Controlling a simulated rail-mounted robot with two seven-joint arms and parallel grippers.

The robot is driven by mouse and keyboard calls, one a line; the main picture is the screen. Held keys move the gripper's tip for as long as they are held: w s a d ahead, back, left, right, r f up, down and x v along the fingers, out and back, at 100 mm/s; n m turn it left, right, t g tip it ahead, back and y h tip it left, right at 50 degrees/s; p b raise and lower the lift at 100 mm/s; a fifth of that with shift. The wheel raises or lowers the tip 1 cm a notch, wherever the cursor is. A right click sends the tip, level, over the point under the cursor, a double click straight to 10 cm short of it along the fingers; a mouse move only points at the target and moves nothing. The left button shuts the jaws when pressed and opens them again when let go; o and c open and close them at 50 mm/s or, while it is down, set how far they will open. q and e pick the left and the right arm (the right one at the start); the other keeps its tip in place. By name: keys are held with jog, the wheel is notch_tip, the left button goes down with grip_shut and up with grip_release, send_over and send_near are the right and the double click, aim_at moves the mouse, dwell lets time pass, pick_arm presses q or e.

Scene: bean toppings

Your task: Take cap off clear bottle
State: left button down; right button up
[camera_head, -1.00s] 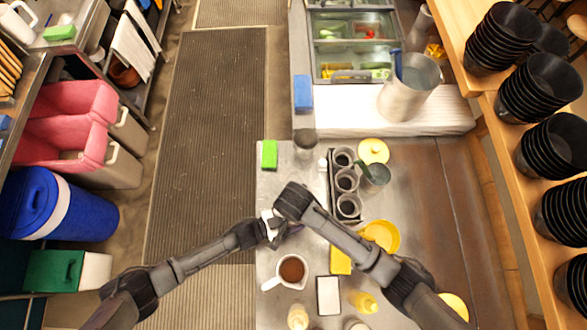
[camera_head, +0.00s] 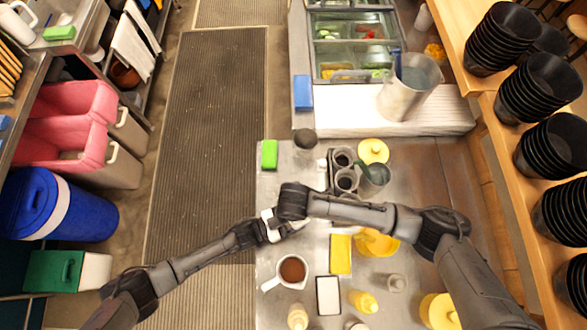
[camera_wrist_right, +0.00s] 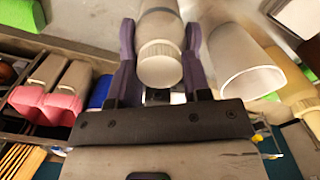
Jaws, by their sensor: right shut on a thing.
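The clear bottle (camera_wrist_right: 160,22) shows in the right wrist view, with its ribbed cap (camera_wrist_right: 160,60) facing the camera. My right gripper (camera_wrist_right: 160,32) has a finger on each side of it and is shut on the bottle's capped end; I cannot tell whether the pads press the cap or the body just behind it. In the head view my left gripper (camera_head: 272,230) is close below my right wrist, over the counter's left edge. The bottle is mostly hidden there, and I cannot see whether the left jaws are closed.
A measuring jug of brown liquid (camera_head: 292,269) stands just below the grippers. A yellow block (camera_head: 340,254), a yellow bowl (camera_head: 376,243) and a rack of metal cups (camera_head: 344,180) stand to the right. A green sponge (camera_head: 269,154) lies above. The floor mat (camera_head: 205,130) is clear.

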jog(key=shift+n, duration=1.2)
jog(key=shift+r, duration=0.3)
jog(key=shift+r, duration=0.85)
jog(key=shift+r, duration=2)
pick_arm(q)
jog(key=shift+c, duration=0.9)
grip_release()
jog(key=shift+a, duration=0.1)
